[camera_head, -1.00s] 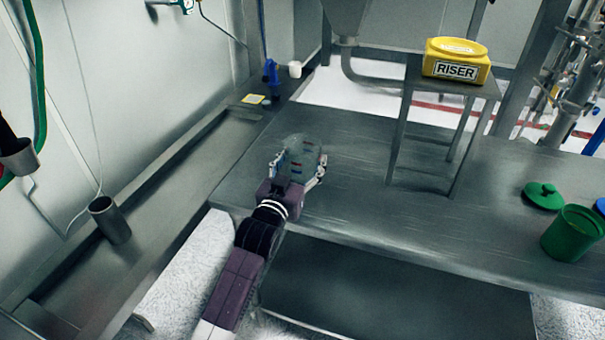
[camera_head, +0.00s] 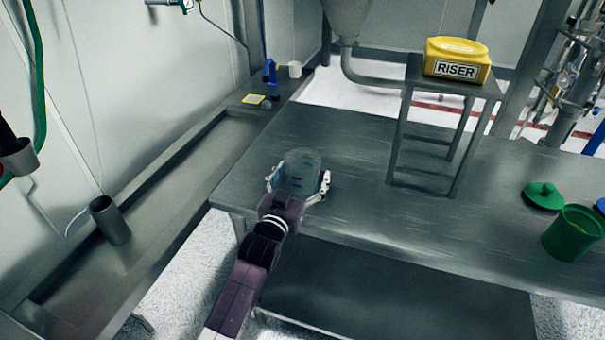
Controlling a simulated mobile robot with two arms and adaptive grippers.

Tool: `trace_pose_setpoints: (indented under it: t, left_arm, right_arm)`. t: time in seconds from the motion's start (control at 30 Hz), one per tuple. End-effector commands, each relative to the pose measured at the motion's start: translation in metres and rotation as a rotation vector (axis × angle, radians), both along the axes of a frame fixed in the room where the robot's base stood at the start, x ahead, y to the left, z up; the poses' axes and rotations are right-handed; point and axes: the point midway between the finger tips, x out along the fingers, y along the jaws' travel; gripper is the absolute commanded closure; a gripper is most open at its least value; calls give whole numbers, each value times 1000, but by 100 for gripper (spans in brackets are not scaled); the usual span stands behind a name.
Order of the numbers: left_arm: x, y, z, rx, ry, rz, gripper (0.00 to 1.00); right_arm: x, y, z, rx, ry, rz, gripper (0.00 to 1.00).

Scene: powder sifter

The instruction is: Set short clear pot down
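The short clear pot (camera_head: 301,171) is a see-through, faintly blue-green vessel with small coloured marks, over the left part of the steel table (camera_head: 355,221). My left gripper (camera_head: 298,182), on a dark purple arm from the bottom, has one finger on each side of the pot and appears shut on it. The pot looks roughly upright. I cannot tell whether its base touches the table. My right gripper is not in view.
A steel stand (camera_head: 426,176) bears a yellow riser (camera_head: 457,61) to the right. A green container (camera_head: 572,234) and green lid (camera_head: 543,196) sit at the far right. A metal cup (camera_head: 110,221) stands on the left ledge. The table between pot and stand is clear.

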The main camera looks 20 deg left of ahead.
Motion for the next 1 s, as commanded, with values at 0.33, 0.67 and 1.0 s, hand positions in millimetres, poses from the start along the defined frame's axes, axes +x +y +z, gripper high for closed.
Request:
trace_pose_setpoints:
  t: [0.33, 0.67, 1.0]
  left_arm:
    - [-9, 0, 2, 0, 1, 0, 20]
    - [-70, 2, 0, 0, 3, 0, 20]
    - [-115, 4, 2, 0, 1, 0, 20]
  right_arm:
    - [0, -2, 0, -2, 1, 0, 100]
    - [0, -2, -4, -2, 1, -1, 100]
    - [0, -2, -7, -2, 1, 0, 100]
